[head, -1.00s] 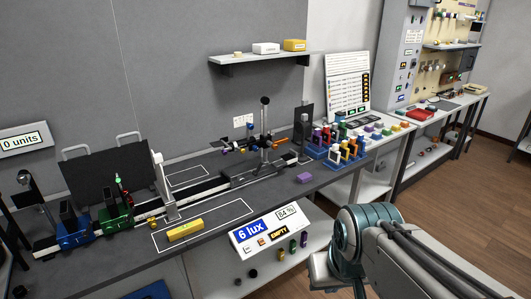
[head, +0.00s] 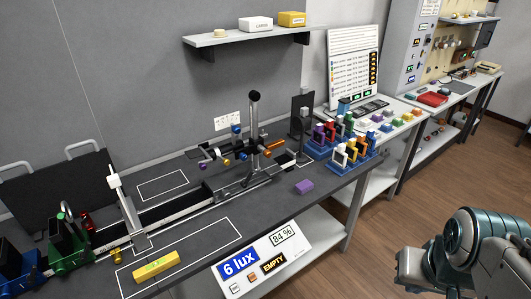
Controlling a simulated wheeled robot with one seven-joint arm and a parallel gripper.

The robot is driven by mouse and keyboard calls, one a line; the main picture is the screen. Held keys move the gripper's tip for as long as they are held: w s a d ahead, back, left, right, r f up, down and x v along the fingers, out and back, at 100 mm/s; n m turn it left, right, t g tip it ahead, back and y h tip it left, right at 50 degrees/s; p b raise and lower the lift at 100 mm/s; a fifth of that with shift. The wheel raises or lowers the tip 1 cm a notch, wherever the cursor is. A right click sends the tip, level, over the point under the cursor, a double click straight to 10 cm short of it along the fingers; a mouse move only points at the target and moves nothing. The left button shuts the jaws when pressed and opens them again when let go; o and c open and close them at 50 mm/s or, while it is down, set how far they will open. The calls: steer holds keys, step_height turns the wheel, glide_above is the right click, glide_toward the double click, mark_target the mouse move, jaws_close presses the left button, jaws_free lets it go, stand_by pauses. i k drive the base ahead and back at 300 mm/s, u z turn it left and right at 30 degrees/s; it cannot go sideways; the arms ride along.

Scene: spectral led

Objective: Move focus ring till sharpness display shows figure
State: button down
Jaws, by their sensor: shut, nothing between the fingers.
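A sloped display panel (head: 262,262) at the front edge of the bench shows "6 lux", "84 %" and "EMPTY". I cannot tell which readout is the sharpness display. A long optical rail (head: 180,213) runs along the bench with a black post stand (head: 254,140) that carries a crossbar with coloured knobs. A green mount (head: 68,240) and a blue mount (head: 15,272) stand at the rail's left end. I cannot pick out the focus ring for certain. My arm (head: 455,262) is at the lower right, well away from the rail; no gripper fingers show.
A wall shelf (head: 245,37) hangs above. Wooden floor (head: 400,215) is open between the bench and my arm.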

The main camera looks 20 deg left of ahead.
mark_target(227, 162)
steer(key=u, duration=0.25)
steer(key=i, duration=0.95)
steer(key=u, duration=0.5)
